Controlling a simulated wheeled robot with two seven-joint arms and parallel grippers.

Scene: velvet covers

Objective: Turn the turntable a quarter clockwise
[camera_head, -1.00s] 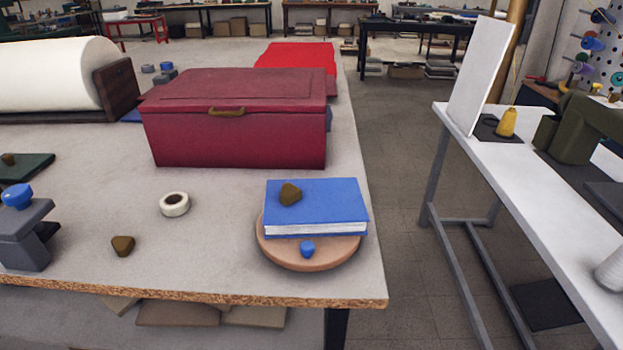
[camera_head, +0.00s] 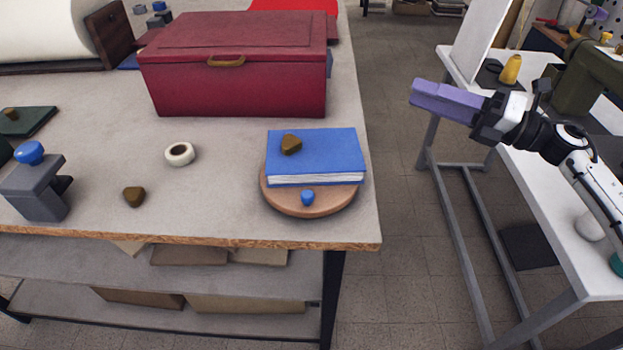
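The turntable (camera_head: 318,210) is a round tan disc near the right front corner of the workbench. A blue book (camera_head: 335,150) lies flat on it, with its white page edge facing me. A brown lump (camera_head: 291,144) rests on the book's cover. A small blue knob (camera_head: 307,197) sits on the disc's front part. My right gripper (camera_head: 420,94) is right of the turntable, apart from it, over the gap between the tables. Its long purple front end points left; I cannot tell whether its fingers are apart. My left gripper is not in view.
A dark red chest (camera_head: 235,80) stands behind the turntable. A white ring roll (camera_head: 180,154), another brown lump (camera_head: 134,197) and a grey block with a blue knob (camera_head: 37,190) are to the left. A white table (camera_head: 540,180) stands at right.

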